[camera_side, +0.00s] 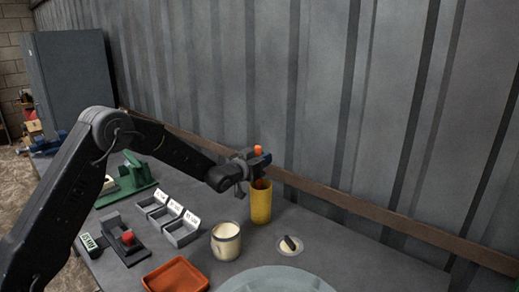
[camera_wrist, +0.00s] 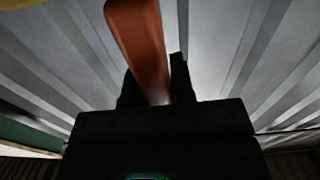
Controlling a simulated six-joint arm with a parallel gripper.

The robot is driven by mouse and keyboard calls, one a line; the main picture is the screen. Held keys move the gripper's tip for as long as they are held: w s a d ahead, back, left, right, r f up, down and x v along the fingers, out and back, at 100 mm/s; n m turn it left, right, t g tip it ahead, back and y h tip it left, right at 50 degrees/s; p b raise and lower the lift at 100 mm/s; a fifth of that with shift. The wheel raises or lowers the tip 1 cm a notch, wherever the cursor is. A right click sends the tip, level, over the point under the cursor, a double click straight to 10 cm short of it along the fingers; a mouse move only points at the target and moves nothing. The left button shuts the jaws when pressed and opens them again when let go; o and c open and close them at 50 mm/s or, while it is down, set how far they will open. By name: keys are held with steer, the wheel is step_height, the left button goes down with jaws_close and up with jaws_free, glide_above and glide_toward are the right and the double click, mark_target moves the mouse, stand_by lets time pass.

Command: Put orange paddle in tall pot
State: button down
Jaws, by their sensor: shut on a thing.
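The tall pot is the yellow cylinder (camera_side: 261,205) standing on the table near the back wall. My gripper (camera_side: 259,163) is directly above its mouth. The gripper is shut on the orange paddle (camera_side: 257,151), whose orange end sticks up above the jaws. A reddish-orange part also shows below the jaws at the pot's rim, and I cannot tell how deep it reaches. In the wrist view the paddle (camera_wrist: 142,45) rises from between the dark jaws (camera_wrist: 158,98).
An orange tray (camera_side: 175,277), several small labelled bins (camera_side: 181,232), a red-button device (camera_side: 127,239) and a green machine (camera_side: 128,184) are further left. The corrugated wall is close behind.

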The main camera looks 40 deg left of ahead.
steer(key=shift+w+d+f, duration=0.1)
steer(key=shift+d+f, duration=0.1)
steer(key=shift+f, duration=0.5)
steer(key=shift+w+d+f, duration=0.1)
steer(key=shift+d+f, duration=0.1)
steer(key=shift+f, duration=0.5)
steer(key=c, duration=0.9)
jaws_free()
steer(key=s, duration=1)
